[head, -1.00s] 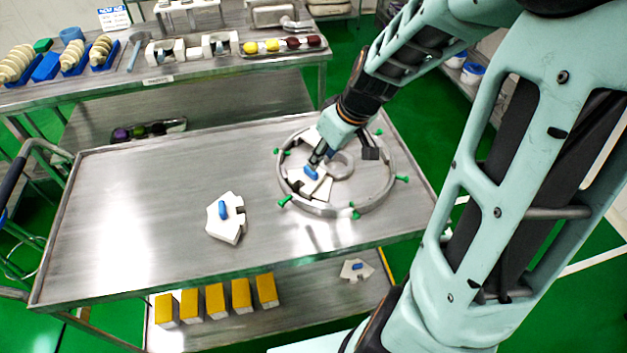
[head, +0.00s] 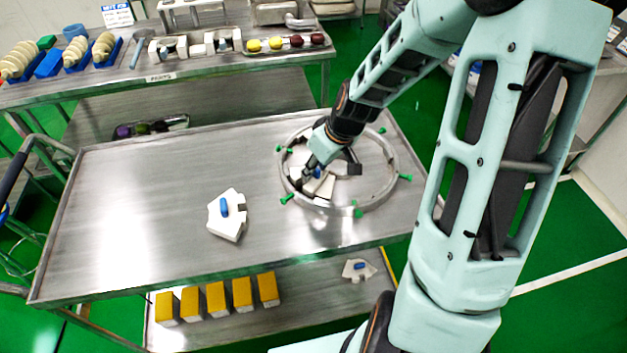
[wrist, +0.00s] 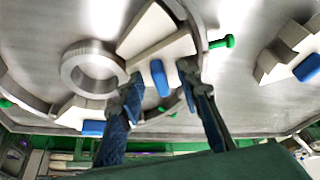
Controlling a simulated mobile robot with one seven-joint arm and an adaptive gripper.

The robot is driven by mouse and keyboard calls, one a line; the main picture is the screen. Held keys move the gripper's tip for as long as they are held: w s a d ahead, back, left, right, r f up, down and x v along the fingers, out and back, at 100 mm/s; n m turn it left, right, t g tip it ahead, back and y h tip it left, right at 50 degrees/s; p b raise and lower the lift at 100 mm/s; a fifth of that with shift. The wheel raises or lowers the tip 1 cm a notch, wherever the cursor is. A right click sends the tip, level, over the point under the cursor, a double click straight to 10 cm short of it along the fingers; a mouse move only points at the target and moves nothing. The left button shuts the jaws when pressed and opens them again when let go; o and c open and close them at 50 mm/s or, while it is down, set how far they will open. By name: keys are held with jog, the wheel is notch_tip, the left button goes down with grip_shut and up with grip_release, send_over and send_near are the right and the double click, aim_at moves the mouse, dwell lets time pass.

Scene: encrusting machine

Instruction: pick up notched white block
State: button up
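A white block with a blue grip and a notched edge (head: 226,216) lies alone on the metal table, left of the ring. In the wrist view a similar block (wrist: 283,58) lies at the right edge. White wedge blocks with blue grips sit inside the metal ring (head: 392,178). My gripper (head: 304,178) is down at the ring's left part. In the wrist view its open fingers (wrist: 160,75) stand either side of the blue grip of a white wedge block (wrist: 150,38). I cannot tell whether they touch it. The fingers partly hide the blocks.
Green clamp pins (head: 286,199) stick out around the ring. A small ring (wrist: 92,68) stands at its centre. Another white block with a blue grip (head: 358,269) and several yellow-topped blocks (head: 217,298) are on the lower shelf. The table's left half (head: 130,210) is clear.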

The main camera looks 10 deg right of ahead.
grip_shut()
jog(key=shift+r, duration=0.1)
dwell(0.5)
